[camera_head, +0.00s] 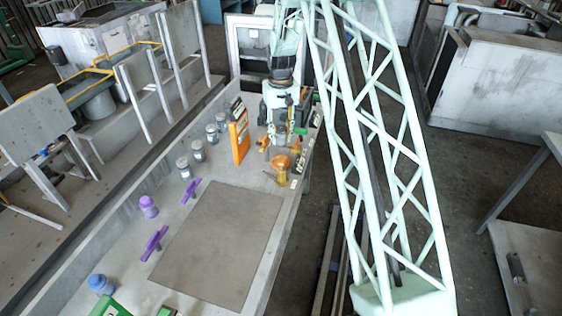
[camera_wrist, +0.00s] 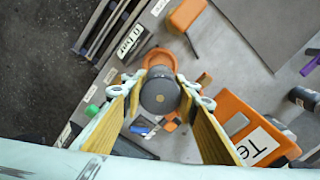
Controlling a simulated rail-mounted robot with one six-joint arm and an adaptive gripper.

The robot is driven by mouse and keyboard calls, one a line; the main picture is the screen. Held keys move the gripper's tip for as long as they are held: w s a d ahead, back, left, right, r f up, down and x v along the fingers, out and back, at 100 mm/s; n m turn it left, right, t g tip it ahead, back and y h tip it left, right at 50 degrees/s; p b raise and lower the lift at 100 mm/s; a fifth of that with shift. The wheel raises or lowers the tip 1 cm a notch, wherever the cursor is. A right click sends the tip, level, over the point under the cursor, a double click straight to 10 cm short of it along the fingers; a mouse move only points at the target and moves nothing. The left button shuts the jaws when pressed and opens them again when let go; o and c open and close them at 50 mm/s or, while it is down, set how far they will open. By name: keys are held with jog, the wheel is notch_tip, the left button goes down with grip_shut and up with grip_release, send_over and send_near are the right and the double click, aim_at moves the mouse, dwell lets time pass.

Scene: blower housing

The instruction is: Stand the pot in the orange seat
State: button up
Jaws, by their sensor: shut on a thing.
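My gripper (camera_wrist: 158,92) is shut on a dark grey round pot (camera_wrist: 160,93), seen end-on between its yellow pads. In the head view my gripper (camera_head: 280,132) is over the far right part of the bench, and the pot cannot be made out clearly there. An orange ring-shaped seat (camera_wrist: 160,57) shows just beyond the pot in the wrist view, partly hidden by it. In the head view an orange cup-like piece (camera_head: 281,163), probably that seat, is just in front of my gripper. Whether pot and seat touch cannot be told.
An upright orange panel (camera_head: 240,136) with a white label stands left of my gripper. Several grey jars (camera_head: 198,151) line the bench's left side. Purple pieces (camera_head: 154,242) lie nearer, beside a bare grey mat (camera_head: 220,240). Small labelled pieces (camera_wrist: 130,42) lie along the bench edge.

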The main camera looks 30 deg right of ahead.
aim_at(281, 147)
jog(key=shift+f, duration=3.05)
jog(key=shift+f, duration=1.85)
jog(key=shift+f+b, duration=0.2)
jog(key=shift+b, duration=0.1)
jog(key=o, duration=0.8)
jog(key=shift+r, duration=0.25)
notch_tip(281, 147, up, 11)
jog(key=shift+r+p, duration=0.1)
jog(key=shift+p, duration=0.25)
jog(key=shift+r, duration=0.35)
